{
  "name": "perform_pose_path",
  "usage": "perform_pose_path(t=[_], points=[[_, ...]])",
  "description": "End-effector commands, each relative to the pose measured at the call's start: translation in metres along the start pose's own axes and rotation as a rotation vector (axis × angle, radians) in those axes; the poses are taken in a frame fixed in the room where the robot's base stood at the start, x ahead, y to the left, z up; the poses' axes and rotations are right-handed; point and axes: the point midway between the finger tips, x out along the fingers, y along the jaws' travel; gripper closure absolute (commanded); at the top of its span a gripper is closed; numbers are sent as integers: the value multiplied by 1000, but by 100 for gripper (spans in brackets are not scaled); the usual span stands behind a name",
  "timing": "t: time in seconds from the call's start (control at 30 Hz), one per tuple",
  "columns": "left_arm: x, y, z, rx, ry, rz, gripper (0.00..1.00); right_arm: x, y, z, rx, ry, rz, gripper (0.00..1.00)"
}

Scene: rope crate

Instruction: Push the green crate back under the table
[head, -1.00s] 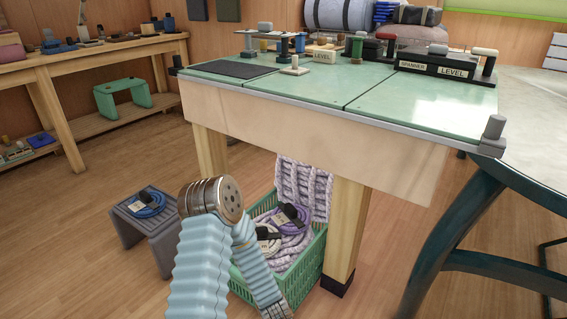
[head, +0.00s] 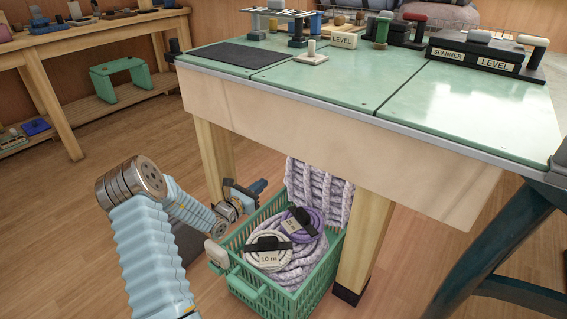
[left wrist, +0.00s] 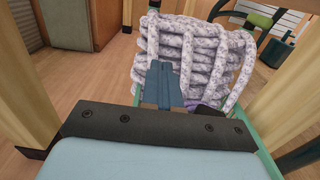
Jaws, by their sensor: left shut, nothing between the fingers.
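The green crate (head: 262,293) stands on the floor at the table's near side, partly under the table (head: 330,120) between its wooden legs. My left gripper (head: 260,187) is shut and empty, just above the crate's left side near the left table leg. In the left wrist view its closed blue fingers (left wrist: 164,80) point toward the rope stack (left wrist: 200,55). My right gripper is out of view.
Wooden table legs (head: 367,240) flank the crate closely. A grey stool, mostly hidden behind my left arm, stands left of it. Tools and label blocks (head: 485,60) lie on the green tabletop. The floor at the left (head: 60,230) is clear.

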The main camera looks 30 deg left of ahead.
Motion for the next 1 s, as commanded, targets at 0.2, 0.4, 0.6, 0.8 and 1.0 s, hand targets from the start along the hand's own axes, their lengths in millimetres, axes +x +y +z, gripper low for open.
perform_pose_path(t=[0.2, 0.4, 0.6, 0.8, 1.0], points=[[40, -2, -1, -1, -1, -5, 100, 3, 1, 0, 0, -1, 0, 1], [84, -3, -2, 0, 0, -6, 100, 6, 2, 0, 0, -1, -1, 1], [116, -3, -2, -1, 2, -5, 100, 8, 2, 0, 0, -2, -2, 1], [130, -3, -2, -1, 4, -5, 100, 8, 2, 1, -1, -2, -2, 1], [132, -3, -2, -1, 4, -5, 100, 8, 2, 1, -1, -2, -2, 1]])
